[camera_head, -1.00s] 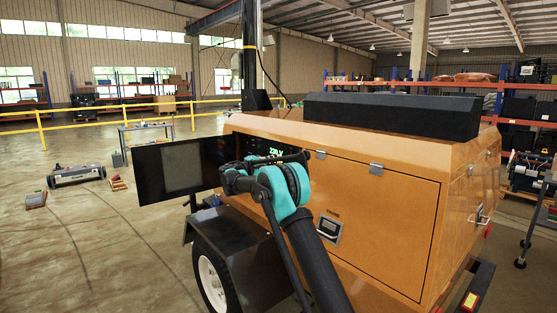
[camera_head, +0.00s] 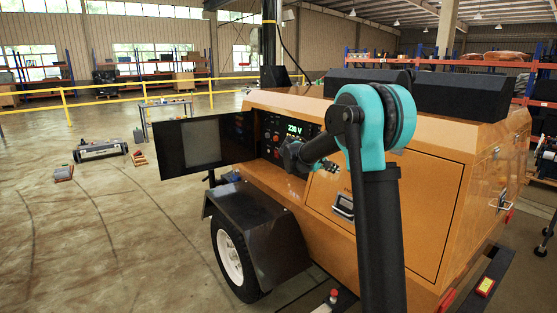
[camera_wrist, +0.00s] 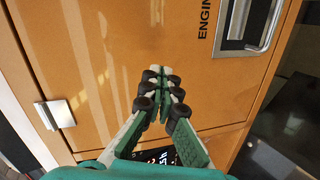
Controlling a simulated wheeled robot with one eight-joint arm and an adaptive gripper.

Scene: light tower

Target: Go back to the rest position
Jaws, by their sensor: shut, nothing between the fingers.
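The orange light tower (camera_head: 440,250) fills the right half of the head view. Its control panel (camera_head: 280,138) is exposed, with a lit green display reading about 230 V, and its dark panel door (camera_head: 188,146) hangs open to the left. My gripper (camera_head: 333,166) shows small and dark in front of the tower's side, partly lost against it. In the wrist view my gripper (camera_wrist: 160,88) is shut with its fingertips together and nothing between them. Behind it is the orange engine door (camera_wrist: 100,60), with a metal latch handle (camera_wrist: 250,28) at top right.
The tower's black fender (camera_head: 262,225) and wheel (camera_head: 232,258) stand below the panel. A wheeled device (camera_head: 100,150) and a small table (camera_head: 168,112) stand on the open floor at left. A yellow railing (camera_head: 66,105) runs behind.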

